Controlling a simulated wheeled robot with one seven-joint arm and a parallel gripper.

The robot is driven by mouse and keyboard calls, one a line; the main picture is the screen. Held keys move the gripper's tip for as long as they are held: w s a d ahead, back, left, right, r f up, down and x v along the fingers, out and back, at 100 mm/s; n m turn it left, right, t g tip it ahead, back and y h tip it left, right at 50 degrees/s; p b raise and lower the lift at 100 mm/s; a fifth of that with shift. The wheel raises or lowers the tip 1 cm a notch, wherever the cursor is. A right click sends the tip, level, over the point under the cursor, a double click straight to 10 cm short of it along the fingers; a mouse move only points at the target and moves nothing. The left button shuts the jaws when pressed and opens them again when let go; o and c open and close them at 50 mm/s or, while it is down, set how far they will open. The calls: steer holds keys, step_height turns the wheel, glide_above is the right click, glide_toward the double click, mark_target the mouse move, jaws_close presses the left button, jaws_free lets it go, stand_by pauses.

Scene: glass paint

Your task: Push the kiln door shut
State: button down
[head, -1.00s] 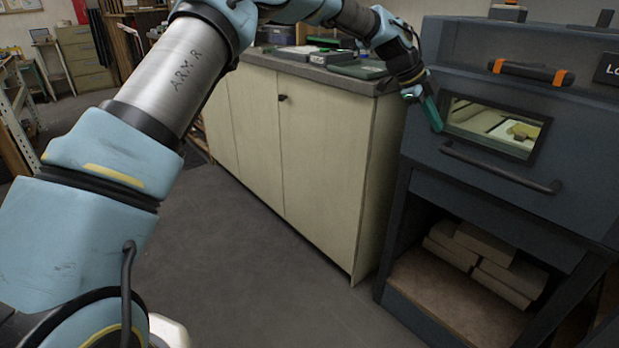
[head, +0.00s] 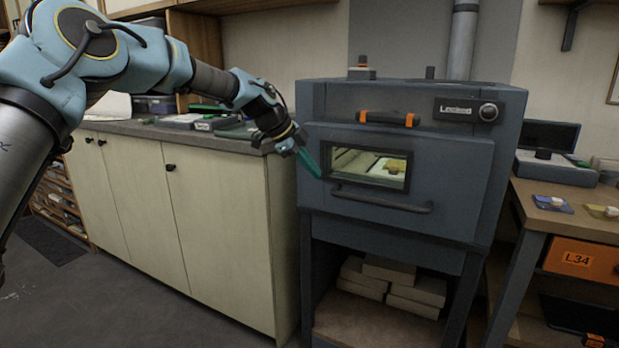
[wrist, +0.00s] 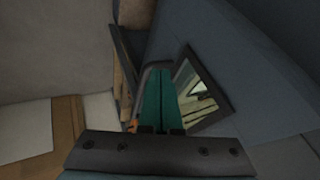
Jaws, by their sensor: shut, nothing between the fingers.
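The kiln door (head: 445,170) is the dark blue-grey front panel of the kiln (head: 512,120), with a small window (head: 360,181) and a long bar handle (head: 380,200). In the head view the panel looks about flush with the kiln front, and I see no clear gap. My gripper (head: 318,174) has teal fingers, shut and empty, at the left edge of the door beside the window. I cannot tell whether the tips touch the panel. In the wrist view my gripper (wrist: 157,75) points along the door, with the window (wrist: 195,95) just right of the fingers.
A cream cabinet (head: 215,225) with a grey top stands left of the kiln. Pale bricks (head: 390,285) lie below. A side table (head: 560,205) stands at right.

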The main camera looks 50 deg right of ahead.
steer(key=b+v, duration=0.1)
steer(key=v, duration=0.7)
steer(key=shift+a, duration=0.2)
steer(key=w+a+f+n+t+y+p, duration=0.15)
steer(key=w+a+n, duration=0.3)
steer(key=a, duration=0.65)
steer(key=w+a+f+n+t+y+p, duration=0.1)
steer(key=w+a+f+n, duration=0.2)
steer(key=a+n, duration=0.5)
steer(key=w+a+f+n+t+y+p, duration=0.1)
steer(key=w+a+f+n+t+y, duration=0.2)
steer(key=a, duration=1)
steer(key=s+a+n+p, duration=0.1)
steer(key=s+a+n, duration=0.2)
steer(key=a, duration=0.6)
steer(key=s+a+f+n+p, duration=0.1)
steer(key=s+a+n, duration=0.2)
steer(key=a+n, duration=0.4)
steer(key=s+a+f+n+y+p, duration=0.1)
steer(key=s+a+n, duration=0.2)
steer(key=a, duration=0.9)
steer(key=shift+s+a+n+g, duration=0.2)
steer(key=shift+a+n+g, duration=0.25)
steer(key=shift+n, duration=0.7)
